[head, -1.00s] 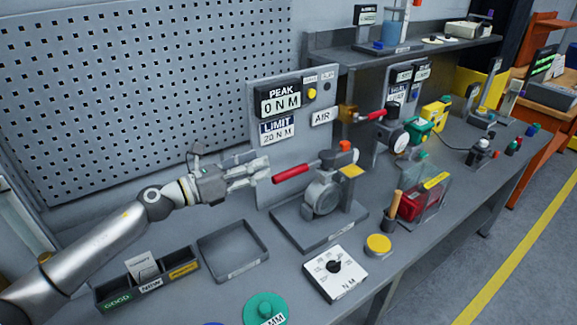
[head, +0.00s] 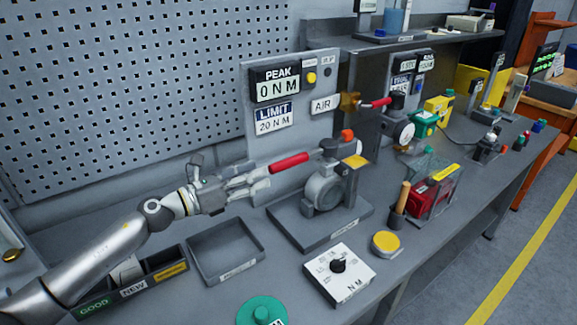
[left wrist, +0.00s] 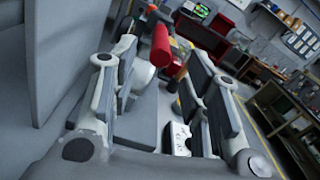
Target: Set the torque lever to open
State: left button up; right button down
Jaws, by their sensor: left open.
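The torque lever has a red grip (head: 289,163) that points left from the grey valve actuator (head: 324,189) on its base plate. An orange-red block (head: 347,136) sits at the actuator's top. My left gripper (head: 264,182) is open, just left of and slightly below the red grip in the head view. In the left wrist view, the red grip (left wrist: 161,46) shows beyond and between the open fingers (left wrist: 163,95). Whether it touches them I cannot tell. The panel behind reads PEAK 0 N M (head: 277,86) and LIMIT 20 N M (head: 273,121). My right gripper is not in view.
An empty grey tray (head: 259,261) lies below my left gripper.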

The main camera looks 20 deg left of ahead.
aim_at(284, 163)
pick_arm(q)
jog(key=p+x, duration=0.3)
jog(key=x, duration=0.6)
jog(key=shift+r, duration=0.15)
jog(key=shift+w+d+p, duration=0.35)
jog(key=shift+w+d, duration=0.05)
jog(key=shift+w, duration=0.1)
grip_shut()
